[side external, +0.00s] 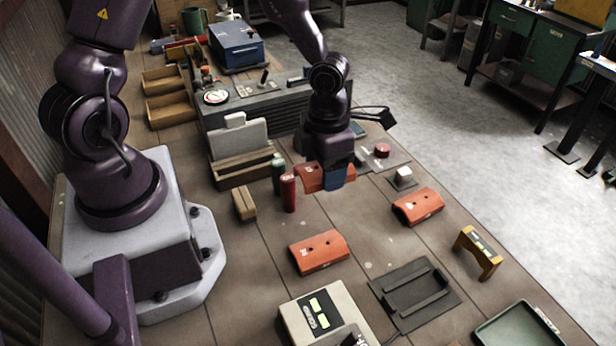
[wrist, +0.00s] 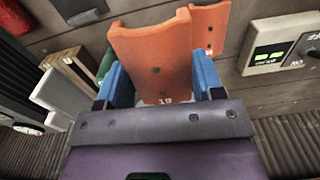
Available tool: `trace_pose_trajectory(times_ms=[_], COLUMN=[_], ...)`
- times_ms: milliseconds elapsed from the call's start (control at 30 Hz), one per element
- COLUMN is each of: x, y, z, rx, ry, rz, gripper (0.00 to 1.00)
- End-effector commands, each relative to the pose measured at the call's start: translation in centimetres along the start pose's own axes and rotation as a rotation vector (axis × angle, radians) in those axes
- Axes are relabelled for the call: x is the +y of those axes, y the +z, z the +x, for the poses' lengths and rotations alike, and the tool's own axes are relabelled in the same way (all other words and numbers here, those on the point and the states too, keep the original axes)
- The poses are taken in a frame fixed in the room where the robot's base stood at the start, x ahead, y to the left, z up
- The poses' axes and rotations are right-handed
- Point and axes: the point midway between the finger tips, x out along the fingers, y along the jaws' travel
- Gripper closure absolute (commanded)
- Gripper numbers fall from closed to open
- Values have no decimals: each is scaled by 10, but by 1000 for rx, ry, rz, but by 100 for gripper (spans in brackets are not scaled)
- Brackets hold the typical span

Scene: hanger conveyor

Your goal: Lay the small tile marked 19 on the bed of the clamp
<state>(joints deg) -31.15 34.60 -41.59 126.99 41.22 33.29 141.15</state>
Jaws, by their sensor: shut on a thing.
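My gripper (side external: 327,180) hangs above the middle of the bench, its blue fingers shut on an orange curved tile (side external: 309,176). I cannot tell for sure which fixture is the clamp; a dark plate with raised rails (side external: 390,282) lies at the front right, empty.
A red cylinder (side external: 289,194) and a green cylinder (side external: 278,174) stand close left of the gripper. A grey-backed wooden stand (side external: 240,180) is behind them. A cream display box (side external: 295,318), a yellow bridge (side external: 465,240) and a green tray (side external: 490,338) are toward the front.

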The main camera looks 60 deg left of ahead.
Motion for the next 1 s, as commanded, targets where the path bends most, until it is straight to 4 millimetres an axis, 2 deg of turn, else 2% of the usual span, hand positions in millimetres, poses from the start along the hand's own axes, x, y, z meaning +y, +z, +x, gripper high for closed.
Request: trace_pose_trajectory(times_ms=[33, 100, 200, 300, 400, 667, 1000], x=[16, 38, 68, 92, 108, 117, 116], y=[16, 36, 56, 68, 74, 77, 77], z=[7, 14, 24, 31, 36, 48, 81], rx=[1, -2, -6, -11, -11, -11, -11], ry=[-9, -8, -2, 6, 13, 17, 16], rz=[-12, -14, -23, -34, -43, -45, -44], gripper=[64, 64, 64, 64, 64, 64, 64])
